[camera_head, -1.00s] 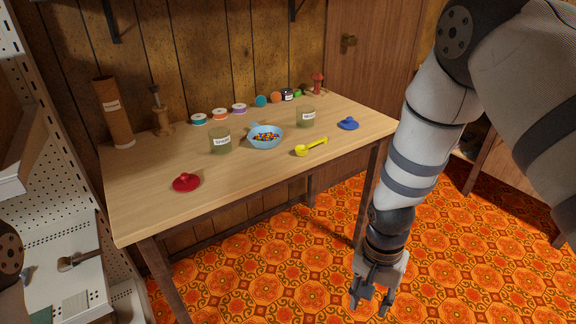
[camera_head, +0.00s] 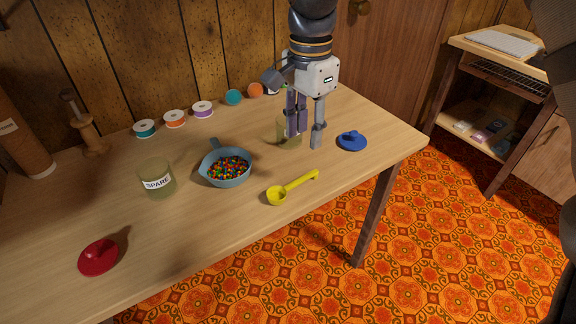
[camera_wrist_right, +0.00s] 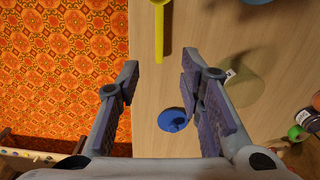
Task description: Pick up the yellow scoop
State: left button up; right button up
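The yellow scoop (camera_head: 290,189) lies on the wooden table near its front edge, with its handle pointing right and away. In the right wrist view its handle (camera_wrist_right: 159,35) shows at the top, beyond and between the fingers. My right gripper (camera_head: 306,140) is open and empty, pointing down above the table behind the scoop, apart from it. In the right wrist view, the open fingers (camera_wrist_right: 160,75) have table between them. My left gripper does not show.
A blue pan (camera_head: 227,170) of colored beads and a jar labeled SPARE (camera_head: 157,181) stand left of the scoop. Another jar (camera_head: 287,134) is partly hidden behind my right gripper. A blue lid (camera_head: 352,141) and a red lid (camera_head: 99,257) lie on the table.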

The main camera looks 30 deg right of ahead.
aim_at(304, 177)
notch_tip(304, 177, down, 12)
jog(key=shift+r+b, duration=0.1)
jog(key=shift+b, duration=0.4)
grip_shut()
